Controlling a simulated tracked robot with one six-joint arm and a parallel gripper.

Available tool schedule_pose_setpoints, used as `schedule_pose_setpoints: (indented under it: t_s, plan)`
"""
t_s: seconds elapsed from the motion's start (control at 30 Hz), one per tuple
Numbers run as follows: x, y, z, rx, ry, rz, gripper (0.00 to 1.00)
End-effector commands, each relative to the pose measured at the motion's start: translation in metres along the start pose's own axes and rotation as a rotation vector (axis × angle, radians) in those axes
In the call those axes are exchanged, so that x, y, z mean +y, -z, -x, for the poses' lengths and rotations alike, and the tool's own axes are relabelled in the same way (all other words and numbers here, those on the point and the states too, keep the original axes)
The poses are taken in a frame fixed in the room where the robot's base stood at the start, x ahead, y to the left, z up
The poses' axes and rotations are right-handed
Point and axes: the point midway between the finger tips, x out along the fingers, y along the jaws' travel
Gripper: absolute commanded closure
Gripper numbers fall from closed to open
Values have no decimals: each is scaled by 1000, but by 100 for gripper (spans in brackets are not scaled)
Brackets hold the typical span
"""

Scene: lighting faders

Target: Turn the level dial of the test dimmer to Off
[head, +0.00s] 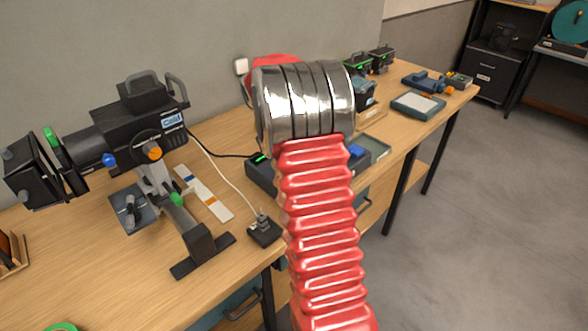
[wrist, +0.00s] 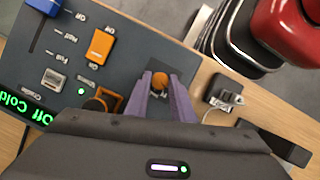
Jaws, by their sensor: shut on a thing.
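The test dimmer shows in the wrist view as a dark blue-grey panel (wrist: 140,40). My gripper (wrist: 161,84) has its two purple fingers on either side of a small orange knob (wrist: 160,80), shut on it near the panel's edge. I take this knob for the level dial; its pointer and scale are hard to read. A green display (wrist: 22,108) at the left shows "Off" and "Cold". In the head view, only part of the dimmer (head: 262,172) shows beside my red arm, which hides the rest and my gripper.
The panel also carries an orange switch (wrist: 100,45), a grey button (wrist: 53,80) and a green light (wrist: 82,91). A small plug block (wrist: 226,97) stands close to the right. A black spotlight (head: 130,135) stands left on the bench (head: 95,260).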

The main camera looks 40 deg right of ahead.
Motion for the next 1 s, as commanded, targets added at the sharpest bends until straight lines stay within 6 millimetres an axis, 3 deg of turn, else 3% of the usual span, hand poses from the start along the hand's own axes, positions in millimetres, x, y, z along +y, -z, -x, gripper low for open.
schedule_pose_setpoints:
  t_s: [0.5, 1.0]
  plan:
    - [-3, 0, 1, 3, -157, 369, 100]
    - [-3, 0, 0, 3, -186, 443, 100]
